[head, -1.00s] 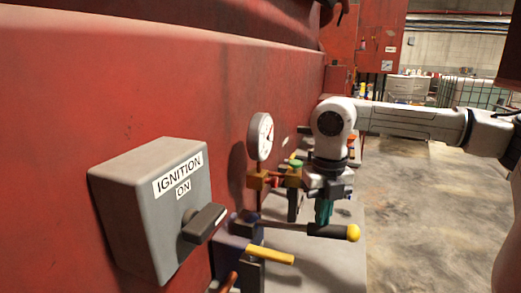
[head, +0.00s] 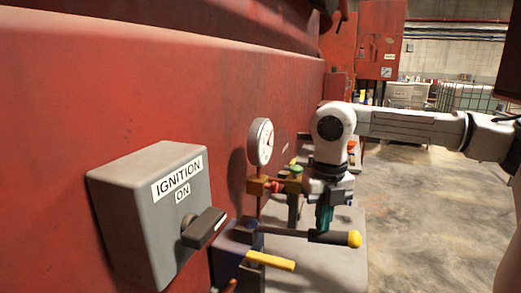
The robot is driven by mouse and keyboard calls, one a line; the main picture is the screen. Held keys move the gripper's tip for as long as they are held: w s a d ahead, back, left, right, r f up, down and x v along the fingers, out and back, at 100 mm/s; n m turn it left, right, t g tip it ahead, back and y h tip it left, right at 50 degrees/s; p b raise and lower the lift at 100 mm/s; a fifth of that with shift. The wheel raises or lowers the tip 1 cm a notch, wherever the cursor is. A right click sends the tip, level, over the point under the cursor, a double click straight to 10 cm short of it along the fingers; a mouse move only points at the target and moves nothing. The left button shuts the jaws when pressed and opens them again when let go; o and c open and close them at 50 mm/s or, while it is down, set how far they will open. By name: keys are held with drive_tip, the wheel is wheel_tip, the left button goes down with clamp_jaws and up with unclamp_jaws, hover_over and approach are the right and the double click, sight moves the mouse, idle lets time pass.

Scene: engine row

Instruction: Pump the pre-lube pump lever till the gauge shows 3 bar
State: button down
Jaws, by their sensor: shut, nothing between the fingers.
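The pre-lube pump lever (head: 285,232) is a thin rod with a black grip (head: 328,237) and a yellow end knob (head: 354,239). It sticks out to the right from a dark blue pump body (head: 228,252), close to level. My gripper (head: 324,226) points down with its teal fingers shut. Their tips are at the top of the black grip, seemingly touching it, with nothing between them. The round white gauge (head: 265,142) stands above the pump by the red wall, seen at a steep angle. Its needle and numbers are too small to read.
A grey ignition box (head: 145,225) with a black switch (head: 203,228) labelled ON is on the red wall at near left. A yellow handle (head: 270,260) lies below the lever. Brass fittings (head: 262,186) with a green knob (head: 294,169) stand behind. Concrete floor at right is clear.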

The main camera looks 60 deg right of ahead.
wheel_tip(320, 180, up, 11)
drive_tip(key=p, duration=0.5)
idle(0.7)
drive_tip(key=shift+s, duration=0.1)
idle(1.2)
